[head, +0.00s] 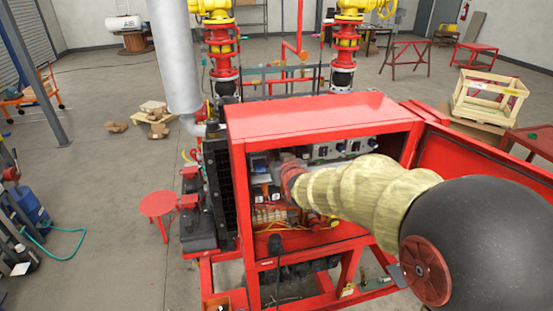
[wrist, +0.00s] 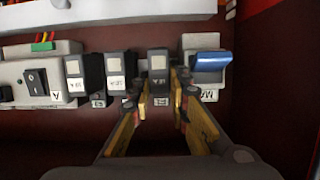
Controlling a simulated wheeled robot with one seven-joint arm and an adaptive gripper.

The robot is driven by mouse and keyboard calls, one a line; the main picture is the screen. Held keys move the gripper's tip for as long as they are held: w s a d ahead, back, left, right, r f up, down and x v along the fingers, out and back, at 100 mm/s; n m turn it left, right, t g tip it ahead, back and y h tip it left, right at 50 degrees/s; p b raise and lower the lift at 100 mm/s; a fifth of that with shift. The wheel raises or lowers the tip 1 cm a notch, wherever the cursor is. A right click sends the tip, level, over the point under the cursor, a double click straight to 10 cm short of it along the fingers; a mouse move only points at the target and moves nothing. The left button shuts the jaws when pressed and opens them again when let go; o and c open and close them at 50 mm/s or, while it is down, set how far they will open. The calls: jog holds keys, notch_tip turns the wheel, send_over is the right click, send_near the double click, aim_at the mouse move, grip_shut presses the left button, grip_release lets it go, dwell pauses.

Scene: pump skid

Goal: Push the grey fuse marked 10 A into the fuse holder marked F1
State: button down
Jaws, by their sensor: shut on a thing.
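My gripper (wrist: 161,84) has its fingers on both sides of a grey fuse (wrist: 158,65) with a white label, too small to read surely. The fuse is upright in line with a row of similar fuses. A small white plate (wrist: 161,101), whose mark looks like F1, shows just below it between the fingers. The holder behind the fuse is mostly hidden, so I cannot tell how deep the fuse sits. In the head view my gripper (head: 291,178) reaches into the open red cabinet (head: 325,117); the fuse is hidden there.
Two similar fuses (wrist: 117,70) (wrist: 76,72) stand to the left, beside a black rocker switch (wrist: 36,82). A switch with a blue lever (wrist: 208,59) is close to the right finger. A white rail (wrist: 100,14) runs above. The cabinet door (head: 490,165) stands open at right.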

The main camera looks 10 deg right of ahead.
jog(key=shift+w, duration=0.1)
jog(key=c, duration=1.6)
grip_release()
jog(key=v, duration=0.8)
jog(key=shift+d, duration=0.1)
